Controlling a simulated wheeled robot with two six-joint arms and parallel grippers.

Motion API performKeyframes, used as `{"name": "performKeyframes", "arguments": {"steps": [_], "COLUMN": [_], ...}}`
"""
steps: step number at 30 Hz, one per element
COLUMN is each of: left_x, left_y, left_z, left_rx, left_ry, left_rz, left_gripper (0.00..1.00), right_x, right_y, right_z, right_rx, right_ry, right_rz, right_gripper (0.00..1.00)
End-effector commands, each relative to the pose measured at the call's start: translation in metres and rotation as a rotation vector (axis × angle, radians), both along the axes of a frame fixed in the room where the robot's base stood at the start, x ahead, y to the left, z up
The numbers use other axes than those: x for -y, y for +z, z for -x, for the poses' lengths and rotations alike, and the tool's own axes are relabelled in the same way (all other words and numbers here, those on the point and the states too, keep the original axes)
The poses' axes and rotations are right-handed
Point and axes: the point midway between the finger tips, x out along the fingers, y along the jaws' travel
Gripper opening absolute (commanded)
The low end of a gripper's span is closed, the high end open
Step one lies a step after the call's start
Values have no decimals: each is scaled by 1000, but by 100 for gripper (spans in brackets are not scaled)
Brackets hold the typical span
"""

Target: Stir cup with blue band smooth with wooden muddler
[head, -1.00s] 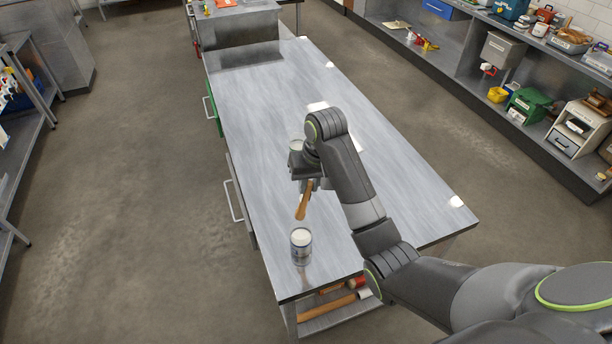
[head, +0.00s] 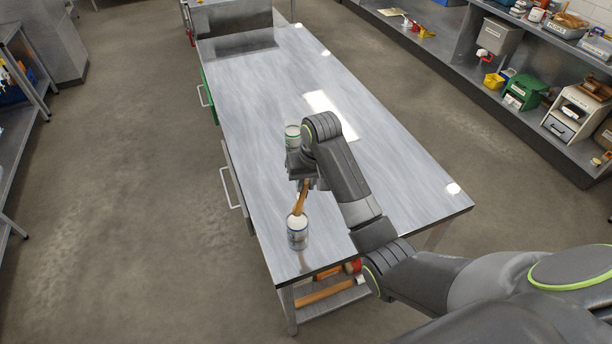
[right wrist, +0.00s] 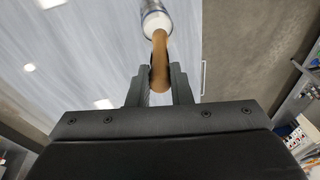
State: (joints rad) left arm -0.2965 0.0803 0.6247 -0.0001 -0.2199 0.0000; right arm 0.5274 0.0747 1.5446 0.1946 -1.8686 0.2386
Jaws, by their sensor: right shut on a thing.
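The cup with the blue band (head: 298,239) stands upright near the front edge of the steel table, with pale contents at its mouth. It also shows at the top of the right wrist view (right wrist: 154,20). My right gripper (head: 308,184) is shut on the wooden muddler (head: 300,201), just behind the cup. The muddler is tilted, and its lower end overlaps the cup's mouth in both views. I cannot tell how deep it reaches. In the right wrist view the muddler (right wrist: 159,55) sits between the two fingers. My left gripper is not in view.
A second cup (head: 292,132) with a greenish band stands farther back on the table (head: 250,100), partly behind my right wrist. A pale flat sheet or reflection (head: 333,115) lies right of it. Wooden items (head: 325,291) lie on the lower shelf. The table's far half is mostly clear.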

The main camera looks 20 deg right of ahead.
Motion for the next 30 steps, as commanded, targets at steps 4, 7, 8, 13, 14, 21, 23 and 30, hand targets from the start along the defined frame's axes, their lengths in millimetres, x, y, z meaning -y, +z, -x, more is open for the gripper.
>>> {"name": "performKeyframes", "arguments": {"steps": [4,7,8,13,14,21,23,30], "left_x": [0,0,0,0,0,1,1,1], "left_y": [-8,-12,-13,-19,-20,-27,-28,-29], "left_z": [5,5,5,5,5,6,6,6], "left_rx": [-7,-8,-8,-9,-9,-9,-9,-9], "left_ry": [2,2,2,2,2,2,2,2], "left_rz": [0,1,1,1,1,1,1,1], "left_gripper": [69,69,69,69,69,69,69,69], "right_x": [0,0,0,0,0,0,0,0], "right_y": [-18,-28,-31,-48,-51,-69,-72,-76], "right_z": [0,0,0,1,1,0,0,0], "right_rx": [-1,-2,-2,-2,-2,-1,-1,0], "right_ry": [-1,-1,-1,0,0,0,0,0], "right_rz": [0,1,0,0,0,0,0,0], "right_gripper": [0,0,0,0,0,0,0,0]}}
